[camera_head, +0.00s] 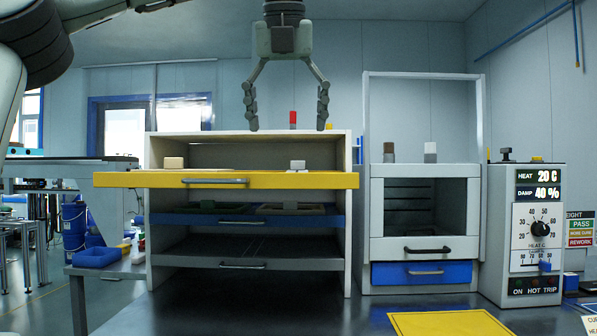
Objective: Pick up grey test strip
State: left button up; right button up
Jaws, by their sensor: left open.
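I cannot pick out the grey test strip with certainty. A small upright piece in grey and white (430,152) stands on top of the white chamber at right, beside a brown-and-white piece (389,152). A pale grey-white piece (297,165) and a beige block (173,162) are at the pulled-out yellow drawer (130,180). My left gripper (287,126) points down, open and empty, its fingers spread in front of the cabinet's top edge and above the yellow drawer. It touches nothing that I can see. My right gripper is out of view.
The cabinet (347,240) has a blue drawer (180,219) and a grey drawer (200,256) below the yellow one. A red-topped piece (293,119) shows between my fingers. The white chamber (420,246) and control box (500,240) stand right. A yellow mat (450,323) lies in front.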

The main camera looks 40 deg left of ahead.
aim_at(296, 166)
jog(key=i+j, duration=1)
jog(key=j, duration=0.25)
